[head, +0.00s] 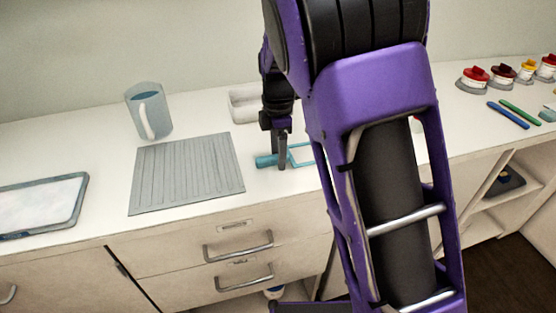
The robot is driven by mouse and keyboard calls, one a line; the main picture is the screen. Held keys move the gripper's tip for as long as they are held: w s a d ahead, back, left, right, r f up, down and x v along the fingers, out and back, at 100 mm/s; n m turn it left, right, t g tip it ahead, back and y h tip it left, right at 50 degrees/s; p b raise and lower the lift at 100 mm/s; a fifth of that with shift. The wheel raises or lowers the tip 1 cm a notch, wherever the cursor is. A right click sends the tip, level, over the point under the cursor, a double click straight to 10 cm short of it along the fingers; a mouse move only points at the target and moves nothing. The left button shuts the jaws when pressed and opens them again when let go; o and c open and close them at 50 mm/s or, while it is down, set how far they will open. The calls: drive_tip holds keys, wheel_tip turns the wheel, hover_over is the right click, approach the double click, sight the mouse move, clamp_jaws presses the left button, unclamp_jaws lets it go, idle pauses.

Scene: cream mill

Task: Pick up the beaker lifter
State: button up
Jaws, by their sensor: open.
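The beaker lifter looks to be the teal tool (265,161) on the white counter, with a thick handle end at left and a thin pale-blue frame running right. My purple arm hides its right part. My gripper (281,164) points down over the tool, its fingertips at the handle where the frame begins. The jaws are open. From this side I cannot tell whether the fingers stand around the tool or just in front of it, or whether they touch it.
A grey ribbed mat (187,172) lies left of the tool. A grey-blue mug (149,111) stands behind it, and a white tray (245,104) near the wall. A framed panel (42,204) lies far left. Red- and yellow-lidded jars (474,77) and pens (508,115) are at right.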

clamp_jaws()
idle(0.3)
